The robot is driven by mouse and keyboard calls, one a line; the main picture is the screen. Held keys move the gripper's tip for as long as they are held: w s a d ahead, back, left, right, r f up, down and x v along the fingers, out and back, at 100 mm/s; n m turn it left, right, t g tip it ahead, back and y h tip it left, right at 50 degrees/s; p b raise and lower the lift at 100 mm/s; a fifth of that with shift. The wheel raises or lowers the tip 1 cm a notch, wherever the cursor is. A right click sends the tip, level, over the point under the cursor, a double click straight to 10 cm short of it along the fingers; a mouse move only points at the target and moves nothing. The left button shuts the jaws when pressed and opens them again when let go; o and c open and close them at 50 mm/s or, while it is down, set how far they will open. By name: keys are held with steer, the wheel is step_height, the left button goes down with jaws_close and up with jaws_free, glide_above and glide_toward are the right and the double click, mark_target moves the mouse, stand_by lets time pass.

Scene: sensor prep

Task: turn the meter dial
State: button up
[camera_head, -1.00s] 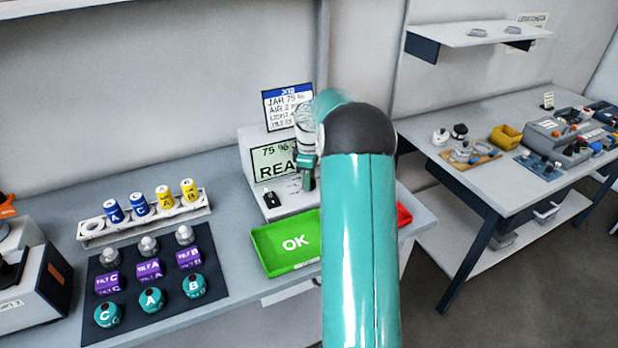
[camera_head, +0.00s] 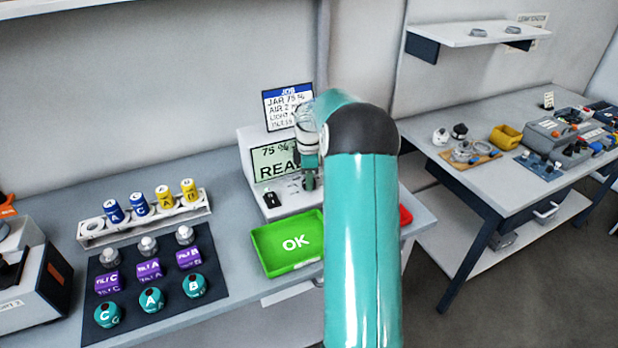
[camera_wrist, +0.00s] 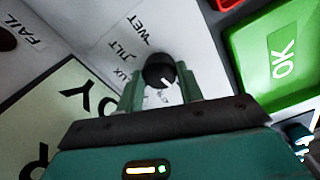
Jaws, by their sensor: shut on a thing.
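The meter (camera_head: 252,180) is a light grey box on the bench, with a pale green screen (camera_head: 270,162) reading "75 %" and "REA…", the rest hidden by my arm. Its dial (camera_wrist: 160,72) is a black round knob with a white pointer mark, in the middle of the wrist view. The labels "WET", "TILT" and "LUX" are printed beside it. My gripper (camera_wrist: 160,88) is shut on the dial, one green finger on each side. In the head view the gripper (camera_head: 309,184) is at the meter's front, and the dial is hidden there.
A green OK tray (camera_head: 262,262) stands in front of the meter, with a red tray (camera_head: 405,215) partly behind my arm. A dark mat (camera_head: 222,285) with several sensors and a white rack (camera_head: 93,238) of batteries are on the left. A job card (camera_head: 270,112) stands behind the meter.

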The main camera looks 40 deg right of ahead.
steer(key=o, duration=1)
steer(key=shift+r, duration=0.1)
step_height(320, 180, up, 14)
steer(key=shift+f, duration=0.1)
steer(key=shift+a, duration=0.1)
